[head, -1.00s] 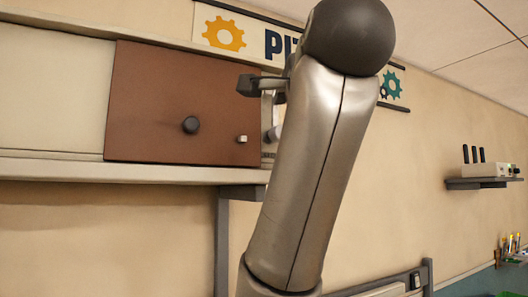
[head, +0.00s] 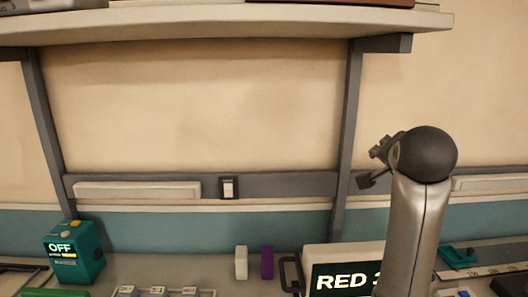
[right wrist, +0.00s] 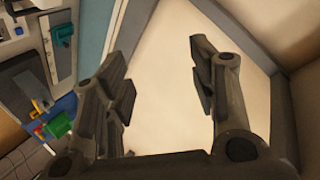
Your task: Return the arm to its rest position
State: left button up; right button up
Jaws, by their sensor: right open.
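My right arm (head: 412,235) rises from the bottom right in the head view, with its dark rounded joint at the top. My right gripper (head: 368,167) sticks out to the left of that joint, in front of the wall and above the bench. In the right wrist view the right gripper (right wrist: 163,85) has its two fingers spread wide, with nothing between them but a pale surface behind. My left gripper is in neither current view.
A shelf (head: 230,18) runs across the top on dark brackets. On the bench are a teal device (head: 74,252) reading OFF, a white block (head: 241,263), a purple block (head: 267,262) and a sign (head: 340,272) reading RED, partly behind my arm.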

jog(key=s+a+f+n+g+y, duration=0.15)
jog(key=s+f, duration=0.25)
jog(key=f, duration=0.6)
jog(key=s+f+n+g, duration=0.1)
jog(key=s+f+n, duration=0.2)
jog(key=f, duration=0.8)
jog(key=s+f+n+g+y, duration=0.1)
jog(key=s+f+n+g, duration=0.2)
jog(key=f, duration=0.7)
jog(key=s+a+f+n+g+y, duration=0.1)
jog(key=s+a+f+n, duration=0.1)
jog(key=s+f, duration=0.5)
jog(key=s+a+f+n+g, duration=0.1)
jog(key=s+f+n, duration=0.15)
jog(key=s, duration=0.75)
jog(key=s+a+f+n+g+y, duration=0.1)
jog(key=s+a+f+n+g, duration=0.1)
jog(key=s+f, duration=0.55)
notch_tip(320, 180, down, 28)
jog(key=s+b, duration=0.3)
jog(key=s+d+f+g+b, duration=0.2)
jog(key=s+d+f+b, duration=0.1)
jog(key=s+f, duration=1.3)
notch_tip(320, 180, down, 3)
jog(key=shift+s, duration=0.3)
